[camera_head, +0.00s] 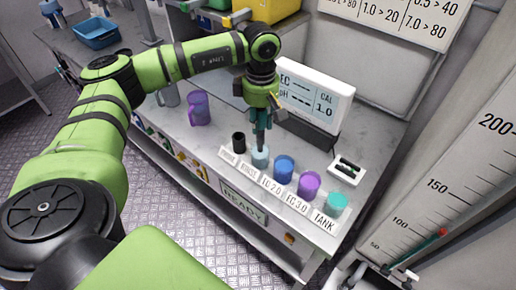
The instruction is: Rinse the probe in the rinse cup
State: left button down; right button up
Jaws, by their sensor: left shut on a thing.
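My left gripper (262,103) points down over the bench and is shut on a dark, thin probe (260,134). I cannot tell how deep the tip is in the cup. A small black holder (239,142) stands just left of the rinse cup. The meter (314,99) behind shows dashes for EC and pH, and CAL 1.0. My right gripper is not in view.
Right of the rinse cup stand a blue EC 2.0 cup (284,170), a purple EC 3.0 cup (308,186) and a teal TANK cup (336,204). A small white tray (347,169) lies behind them. A purple jug (199,109) stands left. A graduated panel (445,165) rises at right.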

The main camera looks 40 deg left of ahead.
pick_arm(q)
jog(key=shift+r+p, duration=1.3)
jog(key=shift+r, duration=1.15)
